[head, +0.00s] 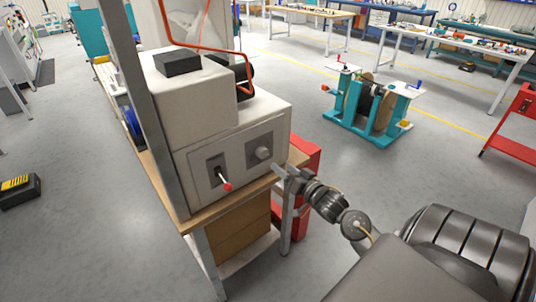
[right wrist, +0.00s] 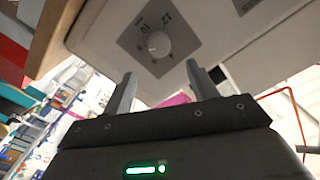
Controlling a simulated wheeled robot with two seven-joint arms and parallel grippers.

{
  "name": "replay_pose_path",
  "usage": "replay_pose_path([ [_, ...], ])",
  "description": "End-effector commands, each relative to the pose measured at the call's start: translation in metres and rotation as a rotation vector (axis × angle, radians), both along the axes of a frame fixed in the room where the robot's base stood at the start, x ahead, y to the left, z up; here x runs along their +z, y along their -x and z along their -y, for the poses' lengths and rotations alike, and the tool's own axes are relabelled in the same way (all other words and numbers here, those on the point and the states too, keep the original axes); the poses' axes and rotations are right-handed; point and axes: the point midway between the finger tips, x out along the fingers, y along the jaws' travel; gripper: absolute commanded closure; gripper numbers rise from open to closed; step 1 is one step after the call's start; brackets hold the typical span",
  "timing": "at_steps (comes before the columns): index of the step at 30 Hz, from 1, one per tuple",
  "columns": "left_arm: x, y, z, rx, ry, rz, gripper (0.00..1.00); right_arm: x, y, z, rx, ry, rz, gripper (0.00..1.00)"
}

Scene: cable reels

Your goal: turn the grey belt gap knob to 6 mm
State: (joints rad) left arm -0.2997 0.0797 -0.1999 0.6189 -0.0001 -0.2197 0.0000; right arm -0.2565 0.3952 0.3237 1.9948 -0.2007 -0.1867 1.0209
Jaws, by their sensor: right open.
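The grey belt gap knob (head: 263,153) sits on a square plate on the front panel of the white machine (head: 215,120). In the right wrist view the round knob (right wrist: 159,44) is on its grey plate with dark scale marks around it; I cannot read its setting surely. My right gripper (head: 281,171) is just below and right of the knob in the head view. In the right wrist view its two fingers (right wrist: 162,80) are spread apart and empty, with the knob beyond and between them. My left gripper does not show.
A lever with a red tip (head: 226,185) sticks out of the panel left of the knob. A grey post (head: 150,110) stands at the machine's left corner. The wooden bench (head: 186,221) is under the machine, with a red cabinet (head: 303,155) behind.

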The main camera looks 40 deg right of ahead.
Motion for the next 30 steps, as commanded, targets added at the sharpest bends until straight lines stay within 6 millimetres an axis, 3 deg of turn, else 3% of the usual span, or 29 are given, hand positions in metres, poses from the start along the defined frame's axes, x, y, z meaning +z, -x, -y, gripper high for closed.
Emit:
replay_pose_path([
  [9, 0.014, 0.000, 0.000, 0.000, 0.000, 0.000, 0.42, 0.003, -0.060, 0.002, -0.001, -0.001, 0.000, 0.42],
  [15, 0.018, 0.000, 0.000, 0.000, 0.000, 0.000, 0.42, 0.002, -0.085, 0.002, -0.001, 0.000, -0.001, 0.42],
  [27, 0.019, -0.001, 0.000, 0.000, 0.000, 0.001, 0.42, 0.000, -0.093, 0.002, 0.000, 0.001, -0.001, 0.42],
  [30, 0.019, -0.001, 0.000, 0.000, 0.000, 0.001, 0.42, 0.000, -0.093, 0.002, 0.000, 0.001, -0.001, 0.52],
])
